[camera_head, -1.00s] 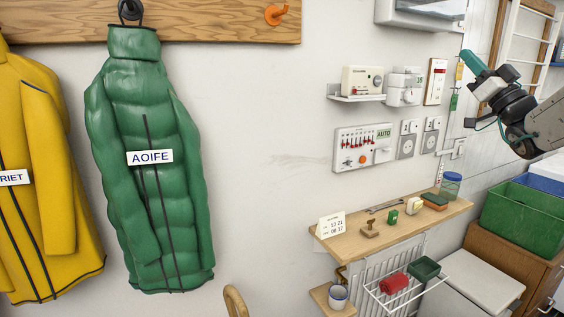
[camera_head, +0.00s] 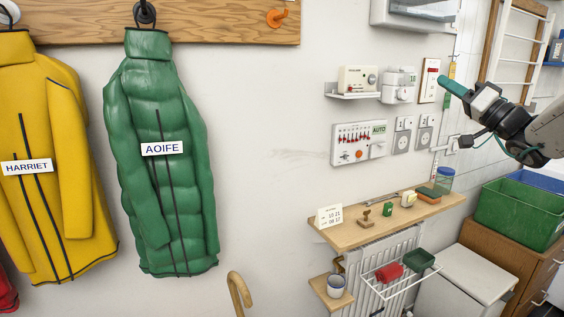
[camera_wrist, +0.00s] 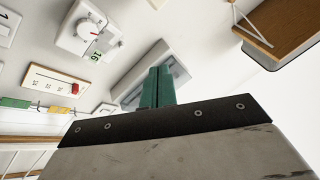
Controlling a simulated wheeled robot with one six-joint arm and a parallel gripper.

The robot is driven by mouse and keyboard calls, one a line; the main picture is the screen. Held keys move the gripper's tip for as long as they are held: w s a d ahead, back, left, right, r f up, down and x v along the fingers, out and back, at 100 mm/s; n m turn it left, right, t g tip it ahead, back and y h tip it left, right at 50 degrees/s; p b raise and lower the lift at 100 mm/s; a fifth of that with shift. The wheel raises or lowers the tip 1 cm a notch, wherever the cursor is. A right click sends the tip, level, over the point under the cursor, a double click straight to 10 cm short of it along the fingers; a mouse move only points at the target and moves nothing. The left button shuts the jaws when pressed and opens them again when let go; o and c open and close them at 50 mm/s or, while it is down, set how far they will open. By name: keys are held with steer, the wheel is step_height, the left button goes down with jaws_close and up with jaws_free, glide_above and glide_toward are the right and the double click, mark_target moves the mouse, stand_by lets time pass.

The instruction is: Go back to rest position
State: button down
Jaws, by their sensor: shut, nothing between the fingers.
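My gripper (camera_head: 443,81) is at the upper right in the head view, in front of the wall near the white and red panel. Its teal fingers point up and to the left. In the wrist view my gripper (camera_wrist: 158,72) shows its teal fingers together, with nothing between them. It touches nothing that I can see.
A wooden shelf (camera_head: 350,236) with small items and a wire rack (camera_head: 402,284) are below my arm. Green coat (camera_head: 165,215) and yellow coat (camera_head: 75,215) hang at left. A green crate (camera_head: 515,222) sits on a wooden cabinet at right. Wall controls (camera_head: 358,143) are left of my gripper.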

steer(key=s+a+f+m+g+h, duration=0.3)
steer(key=s+a+f+g, duration=1.25)
steer(key=s+f, duration=0.25)
steer(key=s+d+f+h, duration=0.1)
steer(key=s+f+h, duration=0.1)
steer(key=s, duration=0.4)
steer(key=s+d+f+g+h, duration=0.1)
steer(key=s+f+h, duration=0.2)
steer(key=s+h, duration=0.2)
steer(key=s+d+f+n+g+h, duration=0.1)
steer(key=s+d+f+h, duration=0.1)
steer(key=s, duration=0.7)
steer(key=shift+s+f+h, duration=0.2)
steer(key=shift+f+h, duration=0.25)
steer(key=shift+h, duration=0.25)
